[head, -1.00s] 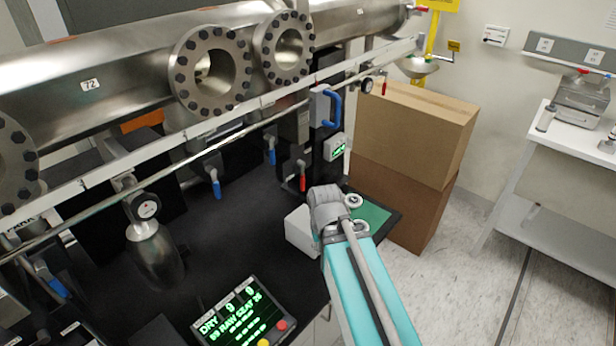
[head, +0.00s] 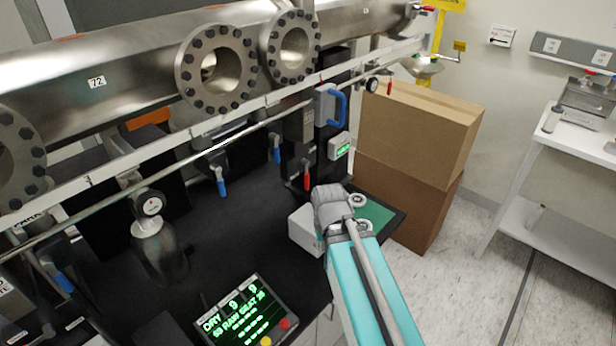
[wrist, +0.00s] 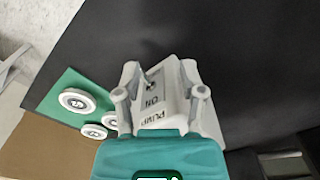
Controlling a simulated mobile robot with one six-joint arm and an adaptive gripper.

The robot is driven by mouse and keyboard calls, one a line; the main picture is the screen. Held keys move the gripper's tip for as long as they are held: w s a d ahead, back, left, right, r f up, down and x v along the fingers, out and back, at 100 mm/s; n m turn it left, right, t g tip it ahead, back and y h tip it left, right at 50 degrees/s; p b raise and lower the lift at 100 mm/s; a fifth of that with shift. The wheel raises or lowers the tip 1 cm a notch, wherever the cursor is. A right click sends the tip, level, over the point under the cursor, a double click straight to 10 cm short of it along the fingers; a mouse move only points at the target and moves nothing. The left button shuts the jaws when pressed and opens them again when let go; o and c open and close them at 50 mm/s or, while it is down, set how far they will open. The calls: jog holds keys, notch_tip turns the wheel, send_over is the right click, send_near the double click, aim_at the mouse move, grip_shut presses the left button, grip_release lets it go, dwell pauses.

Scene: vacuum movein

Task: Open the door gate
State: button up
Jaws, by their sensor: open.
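A dark upright valve unit that may be the door gate (head: 325,110) stands at the pipe's right end, with a blue D-shaped handle (head: 342,107) on its upper front. A green-lit display (head: 340,146) and a red lever (head: 307,179) are below it. My gripper (wrist: 160,72) shows in the wrist view, open, with its fingers apart over a white box (wrist: 160,105) labelled "PUMP" and "ON". I cannot tell whether they touch the box. In the head view the white box (head: 304,230) lies left of my arm's end, which hides the fingertips.
A steel flanged pipe (head: 130,65) and a white rail cross above the black bench (head: 215,250). A green pad (head: 374,214) with white discs lies right of my arm. Cardboard boxes (head: 415,135) stand beyond the bench edge. A control screen (head: 240,315) is in front.

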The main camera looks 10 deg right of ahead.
notch_tip(320, 180, up, 15)
jog(key=p, duration=1.5)
jog(key=shift+d, duration=0.1)
